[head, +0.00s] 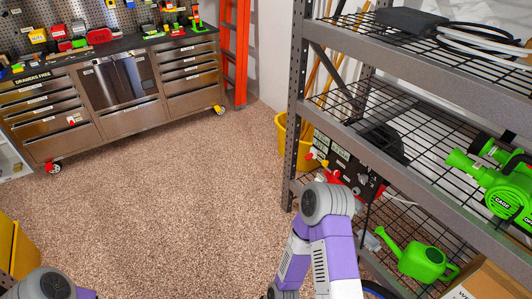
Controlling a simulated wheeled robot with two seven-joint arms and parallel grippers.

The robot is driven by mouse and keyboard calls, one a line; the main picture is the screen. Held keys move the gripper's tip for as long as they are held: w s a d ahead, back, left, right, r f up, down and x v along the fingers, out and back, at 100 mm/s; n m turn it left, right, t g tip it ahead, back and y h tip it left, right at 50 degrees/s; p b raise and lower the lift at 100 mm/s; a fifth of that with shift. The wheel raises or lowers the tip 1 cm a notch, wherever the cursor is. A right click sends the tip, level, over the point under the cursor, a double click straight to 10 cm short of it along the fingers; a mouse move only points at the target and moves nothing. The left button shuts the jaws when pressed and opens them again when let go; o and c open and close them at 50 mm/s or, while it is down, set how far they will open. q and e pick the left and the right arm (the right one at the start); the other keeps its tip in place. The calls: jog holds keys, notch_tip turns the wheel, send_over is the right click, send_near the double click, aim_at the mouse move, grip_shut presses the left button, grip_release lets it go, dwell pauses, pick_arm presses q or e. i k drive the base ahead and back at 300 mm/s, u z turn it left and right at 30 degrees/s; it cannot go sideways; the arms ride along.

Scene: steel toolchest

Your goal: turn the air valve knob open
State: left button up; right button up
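I cannot make out the air valve knob for certain.
A grey wire-shelf rack (420,165) fills the right side, holding a green blower (500,190) and a green watering can (424,262). A steel toolchest (120,95) stands at the back left. A yellow bin (290,145) stands behind the rack. The floor between is clear.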

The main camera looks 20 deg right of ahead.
aim_at(336, 174)
jog(key=u, duration=0.15)
jog(key=i, duration=1.95)
jog(key=z, duration=1.45)
jog(key=i, duration=1)
jog(key=z, duration=0.9)
